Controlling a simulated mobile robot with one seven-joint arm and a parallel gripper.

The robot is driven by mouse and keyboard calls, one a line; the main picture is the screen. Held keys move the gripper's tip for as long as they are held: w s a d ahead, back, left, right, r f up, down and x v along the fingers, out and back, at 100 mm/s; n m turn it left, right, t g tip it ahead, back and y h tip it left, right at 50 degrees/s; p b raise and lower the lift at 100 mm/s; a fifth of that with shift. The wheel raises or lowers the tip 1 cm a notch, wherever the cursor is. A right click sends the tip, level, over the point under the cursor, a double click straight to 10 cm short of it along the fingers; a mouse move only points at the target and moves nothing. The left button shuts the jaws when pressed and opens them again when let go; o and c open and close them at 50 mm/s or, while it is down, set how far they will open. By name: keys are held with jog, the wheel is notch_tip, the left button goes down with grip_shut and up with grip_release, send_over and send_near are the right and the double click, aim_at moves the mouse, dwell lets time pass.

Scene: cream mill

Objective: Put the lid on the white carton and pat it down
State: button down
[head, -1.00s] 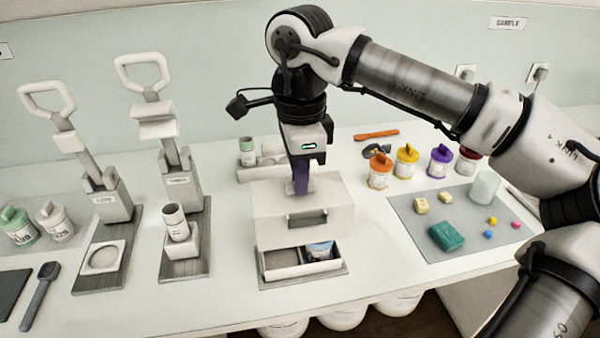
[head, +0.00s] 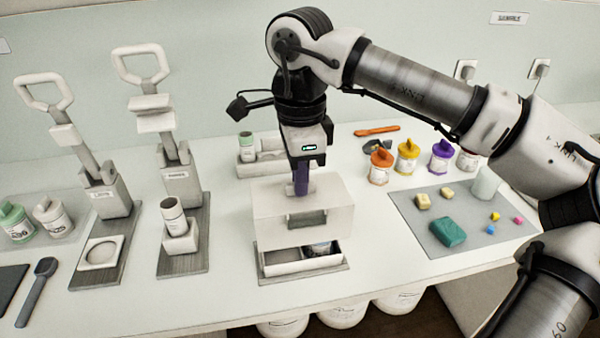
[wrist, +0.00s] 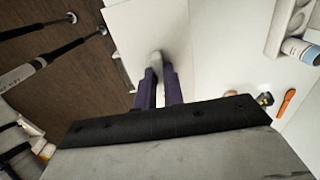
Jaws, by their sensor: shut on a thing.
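The white lid (head: 275,226) is a deep box-like cover with a rectangular opening in its front face. My gripper (head: 301,188) is shut on the lid's top knob and holds it level. In the wrist view, the purple fingers of my gripper (wrist: 158,88) close around the pale knob, over the lid's white top (wrist: 130,30). The white carton (head: 302,266) stands open below on a grey base, divided into compartments. A dark-and-light item (head: 320,248) shows in its right compartment, partly hidden by the lid. The lid hides the carton's back; whether they touch is unclear.
Two lever presses (head: 110,195) (head: 180,185) stand left of the carton. A grey mat (head: 465,245) with a teal block and small pieces lies right. Several colourful jars (head: 408,157) stand behind it. Bare counter lies between carton and mat.

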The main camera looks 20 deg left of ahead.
aim_at(300, 202)
jog(key=shift+f+b, duration=0.5)
jog(key=shift+f, duration=0.2)
jog(key=shift+f, duration=0.35)
jog(key=shift+f+b, duration=1.1)
jog(key=shift+f, duration=0.05)
jog(key=shift+f+b, duration=0.8)
jog(key=shift+f, duration=0.1)
dwell(1.0)
jog(key=shift+c, duration=1.1)
grip_release()
jog(key=shift+r, duration=0.2)
